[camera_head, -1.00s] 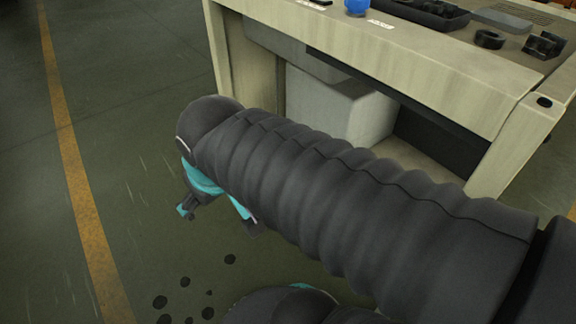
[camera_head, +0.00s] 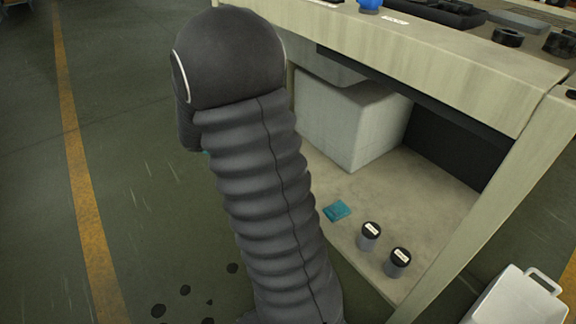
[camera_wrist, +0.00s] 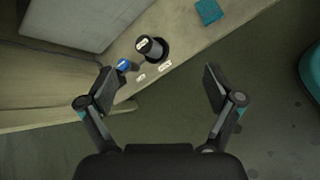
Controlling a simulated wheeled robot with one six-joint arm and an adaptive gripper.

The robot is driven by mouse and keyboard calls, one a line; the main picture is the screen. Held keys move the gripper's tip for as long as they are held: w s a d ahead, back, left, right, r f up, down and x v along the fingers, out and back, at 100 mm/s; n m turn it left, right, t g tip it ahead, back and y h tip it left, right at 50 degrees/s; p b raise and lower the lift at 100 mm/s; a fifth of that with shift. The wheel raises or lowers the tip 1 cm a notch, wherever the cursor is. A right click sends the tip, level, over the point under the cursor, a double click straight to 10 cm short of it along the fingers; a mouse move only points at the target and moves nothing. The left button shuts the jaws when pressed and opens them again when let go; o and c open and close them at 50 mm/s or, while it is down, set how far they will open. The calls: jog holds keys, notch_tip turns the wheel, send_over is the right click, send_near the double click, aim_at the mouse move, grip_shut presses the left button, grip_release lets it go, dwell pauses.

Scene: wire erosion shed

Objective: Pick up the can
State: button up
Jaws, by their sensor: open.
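Two dark cylindrical cans with white labels on top, a left one (camera_head: 369,236) and a right one (camera_head: 398,262), stand upright on the lower shelf in the head view. I cannot tell which is the task's can. The wrist view shows a dark labelled can (camera_wrist: 150,46) ahead of the fingers, apart from them, with a small blue-topped item (camera_wrist: 123,65) beside it. My gripper (camera_wrist: 158,77) is open and empty, with its fingers spread wide. In the head view my arm hides the gripper.
A teal flat item (camera_head: 337,210) lies on the shelf (camera_head: 438,212) near the cans; a white box (camera_head: 352,125) stands behind. The bench top (camera_head: 440,62) overhangs the shelf, and a bench leg (camera_head: 480,205) stands right of the cans. A white container (camera_head: 512,300) is at lower right.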

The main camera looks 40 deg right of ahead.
jog(key=w+d+f+n+t+h+b, duration=0.1)
jog(key=w+d+f+n, duration=0.25)
jog(key=f, duration=0.45)
jog(key=w+d+f+n+h, duration=0.1)
jog(key=w+d+f+n, duration=0.2)
jog(key=f, duration=0.4)
jog(key=w+d+f+n+t+h+b, duration=0.1)
jog(key=w+d+f+n, duration=0.2)
jog(key=f, duration=0.5)
jog(key=x, duration=0.4)
jog(key=s+b+x, duration=0.1)
jog(key=x, duration=0.4)
jog(key=s+r+x, duration=0.1)
jog(key=x, duration=0.4)
jog(key=shift+d, duration=0.35)
jog(key=c, duration=1.3)
jog(key=shift+o, duration=0.2)
jog(key=shift+r, duration=0.1)
